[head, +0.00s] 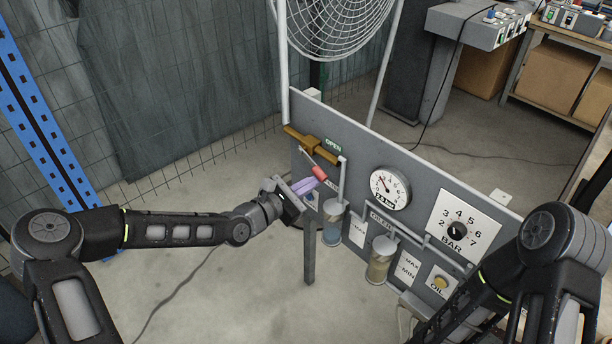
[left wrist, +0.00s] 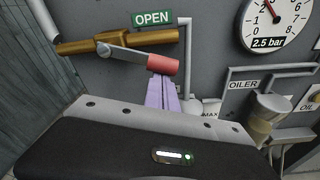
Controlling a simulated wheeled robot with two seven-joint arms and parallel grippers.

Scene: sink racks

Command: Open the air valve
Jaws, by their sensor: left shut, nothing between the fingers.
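The air valve is a brass body (head: 313,143) on a pipe at the upper left of the grey panel; it also shows in the left wrist view (left wrist: 115,43). Its metal lever slants down to the right and ends in a red grip (head: 319,171), also in the left wrist view (left wrist: 162,64). A green OPEN sign (left wrist: 152,18) sits above the lever. My left gripper (head: 311,183) is shut and empty, its purple fingers just below the red grip. In the left wrist view the fingertips (left wrist: 160,82) meet the grip's lower edge; I cannot tell whether they touch. My right gripper is out of view.
The grey panel (head: 420,165) carries a pressure gauge (head: 389,187) labelled 2.5 bar, a BAR dial (head: 458,232), two hanging bowls and a yellow OIL button (head: 440,282). A wire fan guard (head: 335,22) stands behind. The floor left of the panel is largely clear.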

